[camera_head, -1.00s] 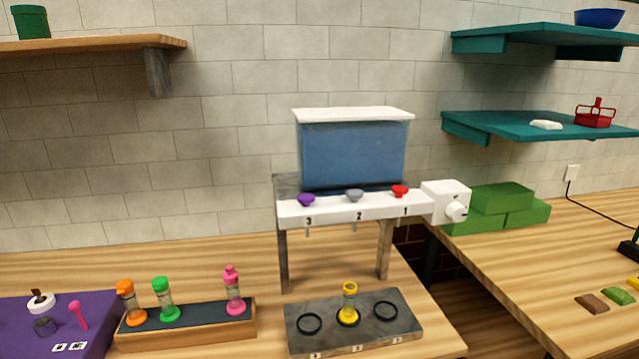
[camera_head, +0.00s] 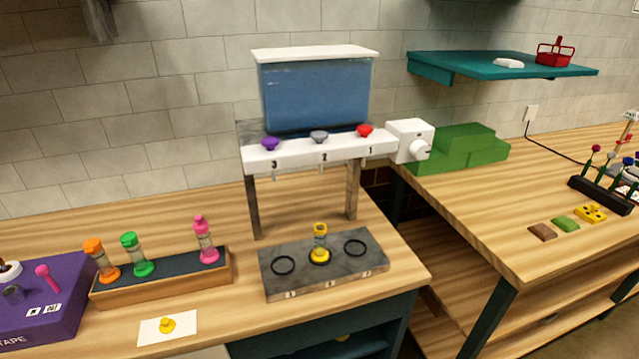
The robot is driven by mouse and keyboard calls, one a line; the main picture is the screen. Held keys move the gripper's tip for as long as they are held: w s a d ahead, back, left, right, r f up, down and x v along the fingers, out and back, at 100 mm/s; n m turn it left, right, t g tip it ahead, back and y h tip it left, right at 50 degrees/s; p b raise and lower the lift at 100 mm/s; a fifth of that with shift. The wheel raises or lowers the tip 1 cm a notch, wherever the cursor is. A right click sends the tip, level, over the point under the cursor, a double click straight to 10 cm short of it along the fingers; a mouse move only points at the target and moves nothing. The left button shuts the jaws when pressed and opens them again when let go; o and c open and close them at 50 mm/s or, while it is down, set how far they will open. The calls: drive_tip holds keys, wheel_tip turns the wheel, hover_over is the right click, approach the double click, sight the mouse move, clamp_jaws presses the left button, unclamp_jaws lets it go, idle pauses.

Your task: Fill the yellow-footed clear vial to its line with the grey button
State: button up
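The yellow-footed clear vial (camera_head: 320,243) stands upright in the middle ring of the grey base plate (camera_head: 273,284). It has a yellow top and a yellow foot, and its fill line is too small to make out. The grey button (camera_head: 319,137) is above the number 2 on the dispenser's white front bar (camera_head: 290,153), between a purple button (camera_head: 270,143) and a red button (camera_head: 364,131). A blue-filled tank (camera_head: 315,95) sits above the bar. Thin spouts hang under the bar. My gripper is not in view.
Orange (camera_head: 101,260), green (camera_head: 136,255) and pink (camera_head: 206,240) vials stand in a wooden rack (camera_head: 165,287) at left. A yellow stopper (camera_head: 167,325) lies on a white card. Green blocks (camera_head: 455,150) and a white knob box (camera_head: 408,141) are right of the dispenser.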

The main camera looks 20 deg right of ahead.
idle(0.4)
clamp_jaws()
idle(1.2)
